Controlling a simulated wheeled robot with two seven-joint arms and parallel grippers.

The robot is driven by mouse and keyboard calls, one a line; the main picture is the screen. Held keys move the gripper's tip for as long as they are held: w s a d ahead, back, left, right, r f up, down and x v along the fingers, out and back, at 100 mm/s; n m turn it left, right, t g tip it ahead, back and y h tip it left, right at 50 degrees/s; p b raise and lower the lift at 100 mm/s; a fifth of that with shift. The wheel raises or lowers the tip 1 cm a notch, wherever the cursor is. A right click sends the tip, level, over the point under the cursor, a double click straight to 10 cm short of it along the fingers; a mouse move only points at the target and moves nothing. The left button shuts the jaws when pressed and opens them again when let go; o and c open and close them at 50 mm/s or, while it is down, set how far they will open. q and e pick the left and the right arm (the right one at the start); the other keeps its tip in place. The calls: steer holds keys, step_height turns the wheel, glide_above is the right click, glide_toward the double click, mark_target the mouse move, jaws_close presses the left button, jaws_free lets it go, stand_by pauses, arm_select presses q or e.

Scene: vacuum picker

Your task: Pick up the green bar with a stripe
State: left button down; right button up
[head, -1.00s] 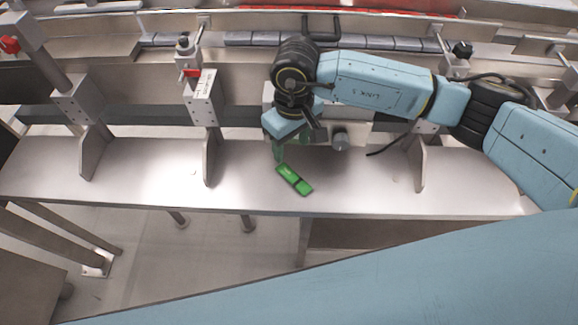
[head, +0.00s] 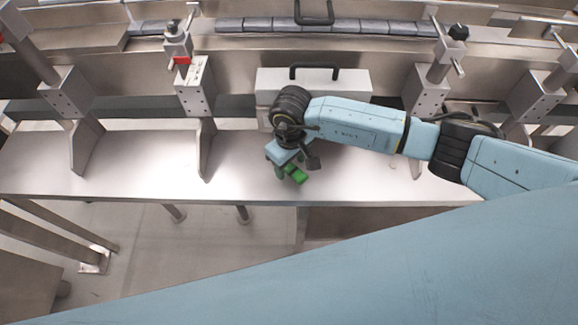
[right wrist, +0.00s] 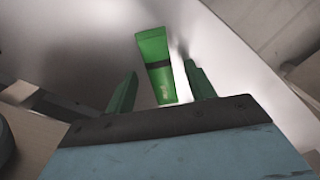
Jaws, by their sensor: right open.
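The green bar (head: 297,175) lies on the metal shelf near its front edge, partly hidden by my right gripper in the head view. In the right wrist view the green bar (right wrist: 155,62) shows a dark stripe across its middle. My right gripper (head: 285,172) is just above and at the left of the bar. In the right wrist view its two green fingers (right wrist: 160,82) are apart, with the bar's near end between them in the picture, closer to the right finger. Nothing is held. I cannot tell whether a finger touches the bar. My left gripper is not in view.
The metal shelf (head: 140,170) is clear to the left and right of the bar. Upright brackets (head: 207,150) stand on it at both sides. A pale box with a black handle (head: 314,82) is behind my right arm.

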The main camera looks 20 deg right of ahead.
steer(key=shift+f, duration=0.15)
steer(key=c, duration=1.1)
steer(key=shift+c, duration=0.2)
